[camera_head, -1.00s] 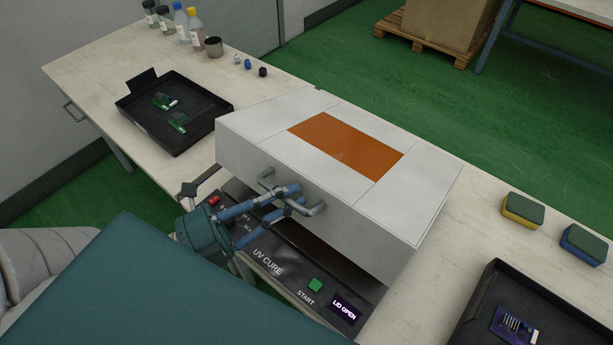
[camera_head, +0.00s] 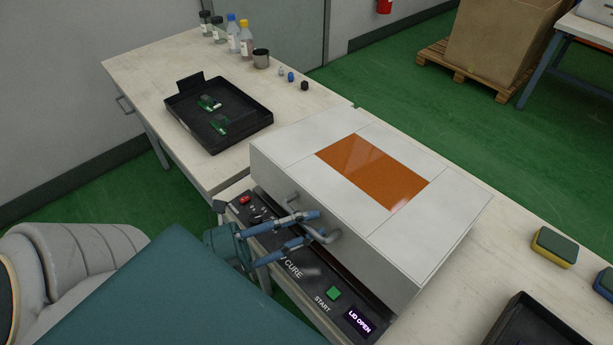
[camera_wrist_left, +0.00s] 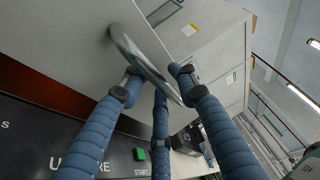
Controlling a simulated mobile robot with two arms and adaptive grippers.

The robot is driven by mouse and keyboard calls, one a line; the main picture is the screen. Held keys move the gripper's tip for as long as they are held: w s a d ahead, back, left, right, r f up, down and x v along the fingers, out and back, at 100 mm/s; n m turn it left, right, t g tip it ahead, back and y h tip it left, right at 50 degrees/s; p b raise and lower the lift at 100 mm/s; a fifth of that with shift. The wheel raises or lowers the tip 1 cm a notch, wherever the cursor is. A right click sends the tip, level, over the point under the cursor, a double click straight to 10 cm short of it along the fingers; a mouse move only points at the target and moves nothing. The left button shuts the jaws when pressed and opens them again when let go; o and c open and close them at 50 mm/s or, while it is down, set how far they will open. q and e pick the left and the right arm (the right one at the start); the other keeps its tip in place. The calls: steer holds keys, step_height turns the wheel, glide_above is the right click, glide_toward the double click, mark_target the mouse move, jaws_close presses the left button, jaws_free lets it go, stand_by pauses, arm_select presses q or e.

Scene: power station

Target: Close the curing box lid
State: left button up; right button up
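The curing box lid (camera_head: 290,160) is a white slab with an orange window (camera_head: 372,172). Its front edge stands a little above the dark base, with a narrow gap. The base carries a control panel (camera_head: 290,268) with a green START button (camera_head: 334,293) and a display (camera_head: 359,321) reading LID OPEN. My left gripper (camera_head: 320,223) is at the grey lid handle (camera_head: 291,198). In the left wrist view its blue fingers converge around the handle (camera_wrist_left: 146,66) and seem shut on it; exact contact is hard to see. My right gripper is not in view.
A black tray (camera_head: 259,115) with green circuit boards stands left of the box. Bottles (camera_head: 232,33) and a metal cup (camera_head: 261,58) are at the far end. Sponges (camera_head: 554,247) and another black tray (camera_head: 528,325) lie to the right.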

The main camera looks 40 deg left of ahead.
arm_select(q)
steer(key=shift+a, duration=0.1)
stand_by(0.3)
steer(key=v, duration=1.2)
steer(key=shift+s, duration=0.1)
